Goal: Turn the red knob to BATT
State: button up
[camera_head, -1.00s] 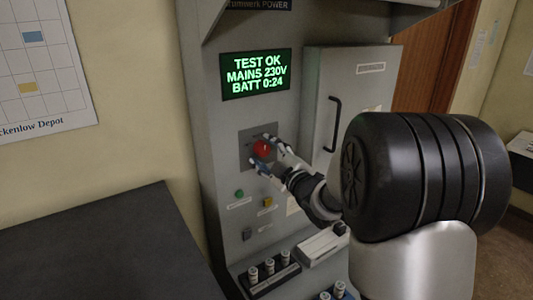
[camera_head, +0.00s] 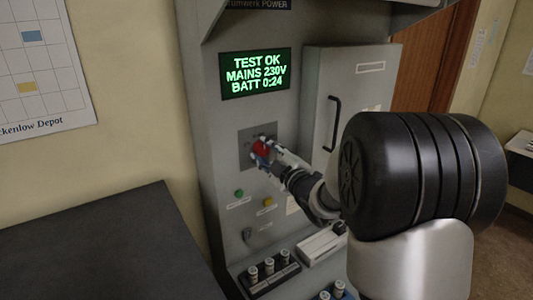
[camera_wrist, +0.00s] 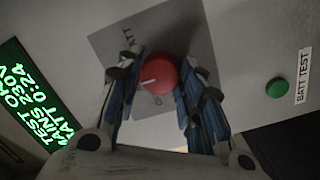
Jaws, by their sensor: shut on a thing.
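The red knob (camera_head: 261,147) sits on a grey plate (camera_head: 245,155) on the console front, below the green display. In the wrist view the red knob (camera_wrist: 157,76) shows a white pointer line aimed toward the picture's left. Part of the lettering "BATT" shows on the plate beyond the knob; other lettering near the knob is partly hidden. My gripper (camera_head: 263,153) is shut on the red knob. In the wrist view my gripper (camera_wrist: 156,82) has one blue-padded finger on each side of it.
The display (camera_head: 255,74) reads TEST OK, MAINS 230V, BATT 0:24. A green button (camera_head: 239,194) and a yellow button (camera_head: 267,202) sit below the knob. A cabinet door with a black handle (camera_head: 333,124) is to the right. Fuses (camera_head: 269,266) stand on the ledge below.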

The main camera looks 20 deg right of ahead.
jog(key=shift+m, duration=0.4)
jog(key=m+p, duration=0.1)
jog(key=m, duration=0.4)
jog(key=shift+r+g, duration=0.1)
jog(key=shift+g, duration=0.2)
jog(key=m+p, duration=0.1)
jog(key=m, duration=0.1)
jog(key=m+p, duration=0.2)
jog(key=m, duration=0.1)
jog(key=shift+m+g+y, duration=0.3)
jog(key=o, duration=1.1)
jog(key=shift+c, duration=0.2)
jog(key=shift+s, duration=0.1)
jog(key=s+d, duration=0.1)
jog(key=s, duration=1)
jog(key=shift+s+d+r, duration=0.35)
jog(key=shift+r, duration=0.1)
